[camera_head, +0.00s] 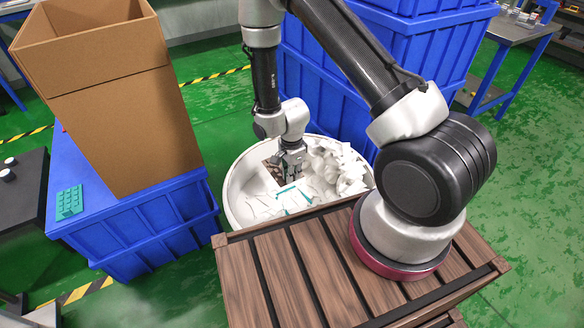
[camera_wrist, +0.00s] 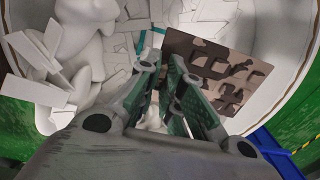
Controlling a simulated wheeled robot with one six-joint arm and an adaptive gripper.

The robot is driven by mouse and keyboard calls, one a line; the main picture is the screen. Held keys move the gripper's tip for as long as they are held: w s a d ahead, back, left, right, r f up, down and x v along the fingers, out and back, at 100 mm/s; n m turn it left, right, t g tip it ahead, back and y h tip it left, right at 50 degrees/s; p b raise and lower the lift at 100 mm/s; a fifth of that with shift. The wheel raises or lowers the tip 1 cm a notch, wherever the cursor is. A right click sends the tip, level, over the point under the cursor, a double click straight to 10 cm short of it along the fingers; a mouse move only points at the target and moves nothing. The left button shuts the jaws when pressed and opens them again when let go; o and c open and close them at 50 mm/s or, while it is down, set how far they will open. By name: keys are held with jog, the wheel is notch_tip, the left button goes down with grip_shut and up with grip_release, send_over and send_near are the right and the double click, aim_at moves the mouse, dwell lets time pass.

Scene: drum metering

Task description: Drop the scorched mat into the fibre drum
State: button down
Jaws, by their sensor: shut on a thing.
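The scorched mat (camera_wrist: 215,68) is a thin brown sheet with dark, jagged burn marks. In the wrist view it lies at the right of my gripper (camera_wrist: 163,64), with its near edge between the fingers. My gripper is shut on it. In the head view my gripper (camera_head: 291,166) points down inside the outline of the round white drum (camera_head: 233,205), and a small part of the mat (camera_head: 270,168) shows beside it. The drum's pale inner wall (camera_wrist: 288,92) curves around the mat in the wrist view. The exact height of the mat above the contents cannot be told.
White scraps and lumpy white pieces (camera_head: 338,168) fill the drum, with some teal strips. A slatted wooden crate (camera_head: 290,280) stands in front. A tall cardboard box (camera_head: 125,110) sits on a blue container (camera_head: 165,220) at left. Blue containers (camera_head: 425,50) stand behind.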

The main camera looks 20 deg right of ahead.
jog(key=shift+f, duration=0.6)
jog(key=c, duration=1.5)
grip_release()
jog(key=shift+r, duration=0.1)
notch_tip(320, 180, up, 12)
jog(key=shift+f, duration=0.1)
